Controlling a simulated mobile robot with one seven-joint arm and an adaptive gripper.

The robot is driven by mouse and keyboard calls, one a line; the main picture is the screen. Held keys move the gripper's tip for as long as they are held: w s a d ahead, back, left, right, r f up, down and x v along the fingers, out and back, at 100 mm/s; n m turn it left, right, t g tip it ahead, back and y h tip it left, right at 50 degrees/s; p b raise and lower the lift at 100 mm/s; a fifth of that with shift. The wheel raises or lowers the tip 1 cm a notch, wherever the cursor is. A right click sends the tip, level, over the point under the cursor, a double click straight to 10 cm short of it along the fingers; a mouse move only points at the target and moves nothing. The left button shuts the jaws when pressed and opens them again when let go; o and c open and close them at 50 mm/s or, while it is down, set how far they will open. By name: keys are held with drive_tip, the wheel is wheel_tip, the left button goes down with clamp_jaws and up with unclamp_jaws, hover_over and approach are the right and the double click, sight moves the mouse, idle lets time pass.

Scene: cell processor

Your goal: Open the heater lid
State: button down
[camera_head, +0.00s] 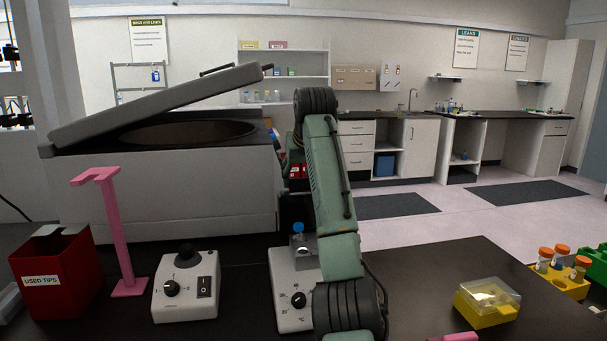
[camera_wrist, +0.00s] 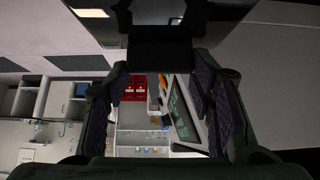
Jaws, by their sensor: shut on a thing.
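The heater lid (camera_head: 165,99), a thick pale grey slab, is tilted over a big box-shaped machine (camera_head: 165,196) in the head view. Its right end is raised and its left end is low. A dark round opening (camera_head: 190,132) shows under it. A dark handle (camera_head: 217,69) stands on its upper face. In the wrist view my gripper (camera_wrist: 165,45) is shut on a dark bar (camera_wrist: 166,50) across its fingers. I cannot tell whether this bar is part of the lid. In the head view my arm hides the gripper.
On the dark bench are a red used-tips bin (camera_head: 60,275), a pink stand (camera_head: 120,235), a white knobbed device (camera_head: 187,287), a second one (camera_head: 288,305) behind my arm, and a yellow box (camera_head: 487,301). The bench is clear between my arm and the yellow box.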

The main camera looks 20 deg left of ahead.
drive_tip(key=shift+r, duration=0.25)
drive_tip(key=c, duration=1.1)
unclamp_jaws()
drive_tip(key=o, duration=0.4)
drive_tip(key=shift+f, duration=0.25)
drive_tip(key=shift+v, duration=6)
